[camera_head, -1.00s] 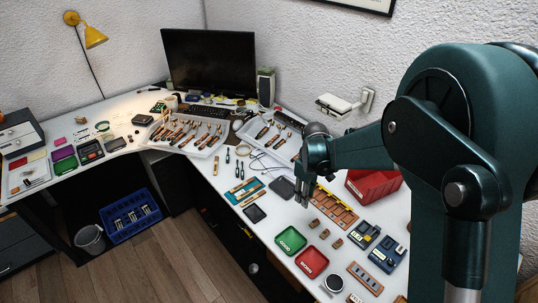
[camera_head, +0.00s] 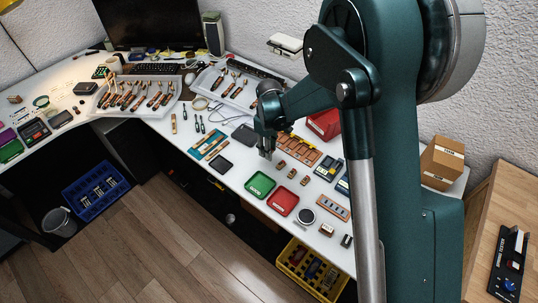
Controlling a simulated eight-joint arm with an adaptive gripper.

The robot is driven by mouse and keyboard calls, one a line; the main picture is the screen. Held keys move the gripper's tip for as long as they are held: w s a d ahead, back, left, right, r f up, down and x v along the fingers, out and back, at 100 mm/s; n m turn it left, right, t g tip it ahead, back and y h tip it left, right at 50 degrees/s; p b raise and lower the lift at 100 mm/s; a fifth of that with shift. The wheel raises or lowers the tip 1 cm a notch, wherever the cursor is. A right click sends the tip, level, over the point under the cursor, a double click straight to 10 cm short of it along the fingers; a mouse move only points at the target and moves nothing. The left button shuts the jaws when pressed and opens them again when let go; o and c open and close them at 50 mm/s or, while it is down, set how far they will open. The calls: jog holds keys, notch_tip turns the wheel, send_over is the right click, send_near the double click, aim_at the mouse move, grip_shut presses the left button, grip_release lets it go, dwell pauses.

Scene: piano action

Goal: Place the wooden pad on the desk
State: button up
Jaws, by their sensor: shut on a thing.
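My gripper (camera_head: 266,153) is above the white desk (camera_head: 235,205), fingers pointing down, left of the slotted wooden rack (camera_head: 299,151) and beyond the green tray (camera_head: 260,186). It is shut on a small piece, which I take to be the wooden pad; the fingers hide nearly all of it. Small brown wooden blocks lie in a slanting row on the desk just right of my gripper: one near it (camera_head: 282,164), a middle one (camera_head: 293,173) and one farther right (camera_head: 305,181).
A red tray (camera_head: 282,201) lies beside the green one. A red bin (camera_head: 325,123) stands behind the rack. A dark flat tray (camera_head: 220,164) and blue-and-tan strips (camera_head: 208,143) lie to the left. A yellow crate (camera_head: 311,270) stands below the desk's front edge.

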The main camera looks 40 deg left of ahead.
jog(key=shift+f, duration=1.8)
jog(key=shift+f+b, duration=0.15)
jog(key=shift+b, duration=0.2)
jog(key=o, duration=0.7)
notch_tip(320, 180, up, 12)
jog(key=shift+r+p, duration=0.15)
jog(key=shift+p, duration=0.65)
